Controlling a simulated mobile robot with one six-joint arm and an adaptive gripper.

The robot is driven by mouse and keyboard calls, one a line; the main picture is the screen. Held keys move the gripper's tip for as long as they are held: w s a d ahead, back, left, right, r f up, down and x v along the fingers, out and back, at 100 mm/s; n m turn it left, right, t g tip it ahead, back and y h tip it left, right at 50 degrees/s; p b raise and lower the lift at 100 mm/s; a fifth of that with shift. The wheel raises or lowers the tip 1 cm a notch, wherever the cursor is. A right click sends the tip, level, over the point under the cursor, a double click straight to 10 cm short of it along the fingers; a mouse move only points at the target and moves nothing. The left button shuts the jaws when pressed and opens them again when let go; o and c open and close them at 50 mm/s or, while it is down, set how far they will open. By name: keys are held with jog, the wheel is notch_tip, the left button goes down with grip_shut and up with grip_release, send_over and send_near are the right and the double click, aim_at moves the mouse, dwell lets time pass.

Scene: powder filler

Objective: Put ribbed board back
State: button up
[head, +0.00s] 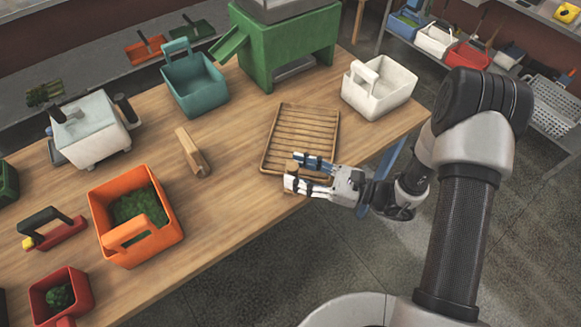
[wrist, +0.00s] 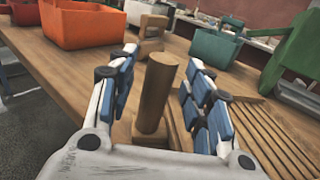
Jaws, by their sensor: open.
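The ribbed board (head: 300,132) is a brown wooden tray-like board with raised slats, lying flat near the table's front edge. Its slats also show at the right in the wrist view (wrist: 262,130). My gripper (head: 296,171) is at the board's near end, with its fingers spread. In the wrist view, a round wooden post (wrist: 157,92) stands between the open fingers (wrist: 163,60), with gaps on both sides. It looks like the board's handle, but the joint is hidden by my gripper.
A wooden block with a handle (head: 192,152) stands left of the board. A white bin (head: 378,92) is to the right, a green machine (head: 285,48) behind, a teal bin (head: 195,88) at back left and an orange bin (head: 137,222) at front left. Bare table lies between them.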

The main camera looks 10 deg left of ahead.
jog(key=d+p, duration=0.1)
jog(key=d, duration=0.9)
jog(key=s+r+n+g+h, duration=0.6)
jog(key=s+r+n+h, duration=0.3)
jog(key=s+r+n, duration=0.3)
jog(key=s+d+r+n+t+h, duration=0.4)
jog(key=d+r+n+t+h, duration=0.3)
jog(key=d, duration=0.5)
jog(key=shift+s+d+r+t+h, duration=0.15)
jog(key=shift+s+r+t+h, duration=0.25)
jog(key=shift+r+t+h, duration=0.7)
jog(key=shift+r, duration=0.1)
